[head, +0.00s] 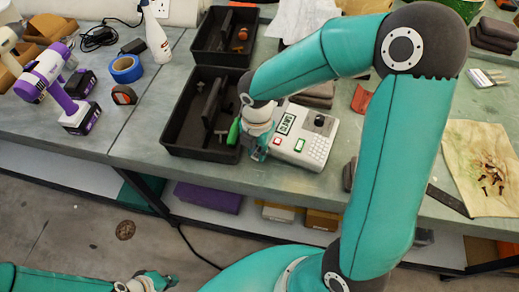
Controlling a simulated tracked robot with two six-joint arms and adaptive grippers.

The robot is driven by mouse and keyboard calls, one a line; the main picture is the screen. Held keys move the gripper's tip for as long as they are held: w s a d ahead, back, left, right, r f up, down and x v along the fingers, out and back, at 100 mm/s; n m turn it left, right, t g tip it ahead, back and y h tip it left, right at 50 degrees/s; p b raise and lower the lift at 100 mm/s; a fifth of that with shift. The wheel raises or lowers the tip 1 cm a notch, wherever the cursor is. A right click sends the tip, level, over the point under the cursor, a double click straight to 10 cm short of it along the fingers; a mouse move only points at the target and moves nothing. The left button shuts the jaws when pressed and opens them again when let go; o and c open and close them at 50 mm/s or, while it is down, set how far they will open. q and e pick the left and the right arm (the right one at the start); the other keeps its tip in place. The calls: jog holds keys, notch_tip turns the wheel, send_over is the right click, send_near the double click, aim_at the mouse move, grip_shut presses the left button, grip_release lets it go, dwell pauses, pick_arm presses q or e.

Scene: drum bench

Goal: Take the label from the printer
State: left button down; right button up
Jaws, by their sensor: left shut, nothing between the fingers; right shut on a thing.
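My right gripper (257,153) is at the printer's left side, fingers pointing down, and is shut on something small. It looks to be the label, but the fingers and wrist hide it. My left gripper (160,282) is low at the bottom edge of the view, shut and empty, in front of the bench and away from the printer.
A black tray (172,138) stands left of the printer, with a green-handled item at its right edge. Another black tray is behind it. Blue tape (126,68), a spray bottle (157,38) and a purple drill (45,70) stand left.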

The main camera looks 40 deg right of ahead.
jog(key=shift+s+a+b, duration=0.15)
jog(key=shift+s+a, duration=0.15)
jog(key=shift+a, duration=0.5)
jog(key=shift+s+a+b, duration=0.15)
jog(key=shift+s+a, duration=0.1)
jog(key=shift+a, duration=0.5)
jog(key=shift+r+p, duration=1.05)
jog(key=shift+r, duration=0.1)
dwell(0.6)
jog(key=shift+r+p, duration=2.15)
jog(key=shift+r, duration=0.25)
jog(key=shift+w+f, duration=0.1)
